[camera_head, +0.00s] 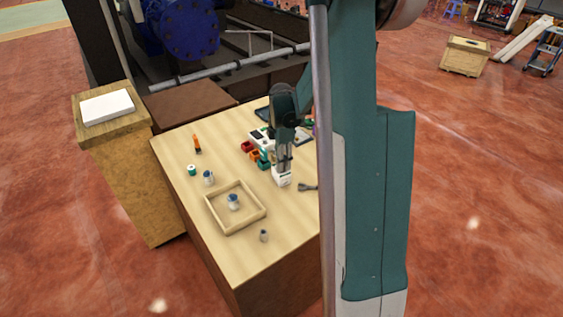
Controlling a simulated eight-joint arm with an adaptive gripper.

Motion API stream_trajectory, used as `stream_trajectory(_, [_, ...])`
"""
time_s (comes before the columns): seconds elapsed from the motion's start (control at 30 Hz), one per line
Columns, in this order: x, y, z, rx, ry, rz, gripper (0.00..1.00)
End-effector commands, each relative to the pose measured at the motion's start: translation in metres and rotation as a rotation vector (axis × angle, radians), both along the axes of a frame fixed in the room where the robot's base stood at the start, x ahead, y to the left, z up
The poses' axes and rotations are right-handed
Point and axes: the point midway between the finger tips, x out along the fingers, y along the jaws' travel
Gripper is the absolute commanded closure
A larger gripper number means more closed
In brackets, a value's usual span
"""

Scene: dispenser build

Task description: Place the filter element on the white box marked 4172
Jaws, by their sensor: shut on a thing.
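My gripper (284,162) points down over the right part of the wooden table. Its fingers are shut at the top of a small white block (282,178) with a dark mark on its front. I cannot read the mark, nor tell whether the block touches the table. No number 4172 is legible anywhere. A flat white box (107,106) lies on the wooden pedestal at the left, well apart from my gripper. I cannot clearly tell which thing is the filter element; any smaller thing between the fingers is hidden.
A wooden tray (258,218) holds a blue-and-white container (233,202). Similar small containers (208,177) and an orange-handled tool (197,145) stand to its left and beyond. Coloured bins (255,155) crowd my gripper's left side. A grey tool (308,187) lies right. The table's left part has free room.

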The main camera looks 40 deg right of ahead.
Motion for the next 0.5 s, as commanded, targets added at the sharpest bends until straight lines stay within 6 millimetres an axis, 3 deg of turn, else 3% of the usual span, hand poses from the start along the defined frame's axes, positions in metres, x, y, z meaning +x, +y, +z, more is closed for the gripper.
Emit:
stream_trajectory(0.07, [0.0, 0.0, -0.003, 0.0, 0.0, 0.0, 0.88])
stream_trajectory(0.1, [0.0, 0.0, -0.0023, 0.0, 0.0, 0.0, 0.72])
stream_trajectory(0.2, [0.0, 0.0, -0.0019, 0.0, 0.0, 0.0, 0.61])
stream_trajectory(0.5, [0.0, 0.0, -0.0016, 0.0, 0.0, 0.0, 0.61])
